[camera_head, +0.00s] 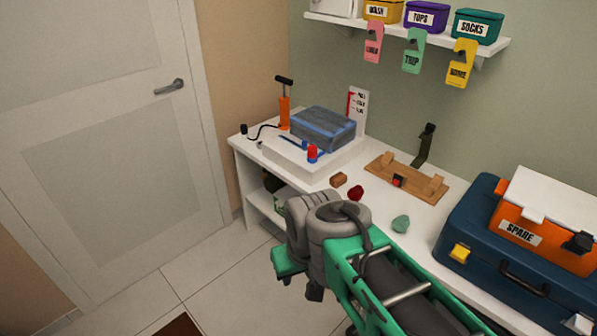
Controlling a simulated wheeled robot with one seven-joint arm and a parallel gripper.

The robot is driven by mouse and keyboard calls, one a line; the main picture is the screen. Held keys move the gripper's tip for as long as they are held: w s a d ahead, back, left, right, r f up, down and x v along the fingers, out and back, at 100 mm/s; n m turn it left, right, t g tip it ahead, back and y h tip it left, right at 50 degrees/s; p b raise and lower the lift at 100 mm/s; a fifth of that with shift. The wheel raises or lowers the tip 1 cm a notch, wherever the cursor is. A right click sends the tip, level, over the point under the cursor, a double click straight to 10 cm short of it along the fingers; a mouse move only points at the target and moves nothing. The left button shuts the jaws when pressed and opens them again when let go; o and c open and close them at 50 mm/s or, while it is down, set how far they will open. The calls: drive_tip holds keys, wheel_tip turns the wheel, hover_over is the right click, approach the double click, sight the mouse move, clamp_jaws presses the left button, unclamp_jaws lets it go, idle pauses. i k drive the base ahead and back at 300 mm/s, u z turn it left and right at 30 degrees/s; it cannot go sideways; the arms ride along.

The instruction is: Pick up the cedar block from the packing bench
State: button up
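A small brown block (338,180), which looks like the cedar block, lies on the white packing bench (383,211) near its front edge. It is just right of a white raised tray or box and left of a dark red lump. My gripper (301,286) hangs in front of the bench, below and left of the block in the picture, apart from it. Its dark finger ends show only partly, and the wrist hides much of it. I cannot tell whether they are open, and I see nothing held.
A red lump (356,193) and a green lump (401,223) lie near the block. A white tray (308,158) bears a blue-grey bag (322,128). A wooden jig (407,180) stands behind. A blue case (485,240) with an orange SPARE box (530,220) fills the right. An orange pump (284,105) stands at left.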

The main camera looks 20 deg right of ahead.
sight(340, 178)
drive_tip(key=u, duration=0.55)
drive_tip(key=i, duration=1.35)
drive_tip(key=z, duration=0.8)
drive_tip(key=i, duration=0.9)
drive_tip(key=z, duration=0.8)
